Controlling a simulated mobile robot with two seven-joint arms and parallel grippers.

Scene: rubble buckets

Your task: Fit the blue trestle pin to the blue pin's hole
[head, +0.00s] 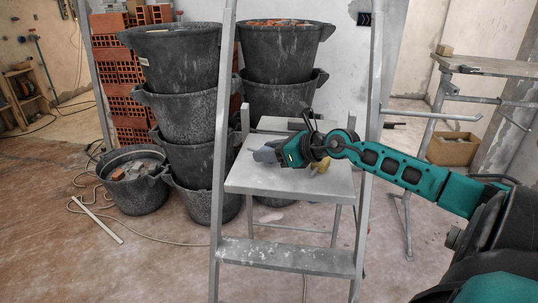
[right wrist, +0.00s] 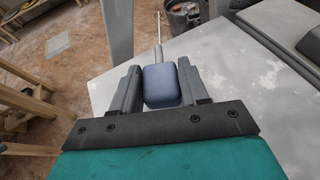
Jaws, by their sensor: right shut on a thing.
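My right gripper (head: 268,153) is over the left part of the grey stepladder's platform (head: 300,182). In the right wrist view its two fingers (right wrist: 160,88) are shut on the blue trestle pin (right wrist: 161,87), one on each side of its blue block-like head. The pin's thin metal shaft (right wrist: 159,32) points away from the gripper, past the platform's edge. In the head view the pin cannot be made out clearly. I cannot pick out the blue pin's hole in either view. My left gripper is not in view.
The ladder's upright rails (head: 224,120) stand on both sides of the platform. Stacked black buckets (head: 187,110) stand behind on the left, beside red bricks (head: 112,70). A metal trestle (head: 490,70) and a cardboard box (head: 452,148) are at the right. The front-left floor is mostly clear.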

